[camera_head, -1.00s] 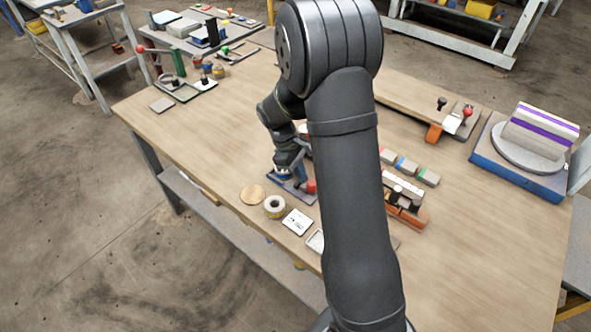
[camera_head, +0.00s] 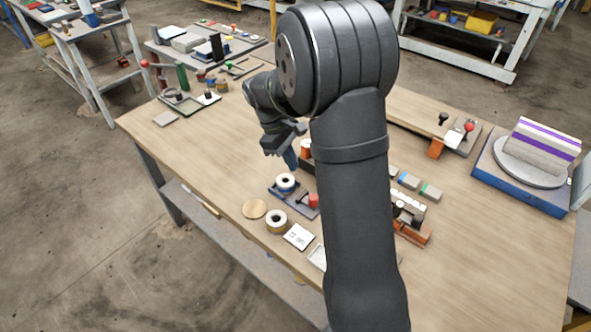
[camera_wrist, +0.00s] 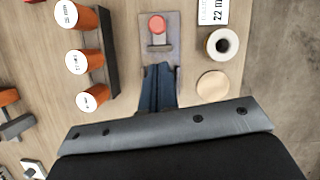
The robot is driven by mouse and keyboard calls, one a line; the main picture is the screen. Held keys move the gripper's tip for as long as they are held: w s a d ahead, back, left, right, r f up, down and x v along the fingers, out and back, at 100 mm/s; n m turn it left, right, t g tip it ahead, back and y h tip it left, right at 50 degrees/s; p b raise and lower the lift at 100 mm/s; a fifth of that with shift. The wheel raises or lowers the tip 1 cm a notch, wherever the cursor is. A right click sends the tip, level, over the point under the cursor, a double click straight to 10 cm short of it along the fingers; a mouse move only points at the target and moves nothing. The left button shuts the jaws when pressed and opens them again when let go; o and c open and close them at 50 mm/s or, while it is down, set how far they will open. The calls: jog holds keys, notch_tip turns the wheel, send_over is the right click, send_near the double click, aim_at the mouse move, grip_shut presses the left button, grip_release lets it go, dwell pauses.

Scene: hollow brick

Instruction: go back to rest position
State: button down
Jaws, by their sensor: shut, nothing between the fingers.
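My gripper (camera_head: 290,160) is shut and empty, raised above the bench beyond a small grey-blue fixture plate. In the wrist view its blue fingers (camera_wrist: 158,88) are together and overlap the near part of the fixture plate (camera_wrist: 176,28). The red knob also shows in the wrist view (camera_wrist: 157,24), while the roll is hidden there behind my fingers. My dark arm crosses the middle of the head view and hides part of the bench.
A tan disc (camera_head: 254,208), a tape roll (camera_head: 277,220) and a white card (camera_head: 298,236) lie near the front edge. Orange cylinders with white tops (camera_wrist: 84,61) stand beside the fixture. A blue-based turntable (camera_head: 530,165) is at right.

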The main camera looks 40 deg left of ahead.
dwell(0.4)
jog(key=x, duration=0.7)
jog(key=shift+f, duration=0.4)
jog(key=a, duration=0.1)
jog(key=a+f, duration=0.1)
jog(key=shift+a, duration=0.35)
jog(key=v, duration=0.6)
jog(key=shift+r, duration=0.2)
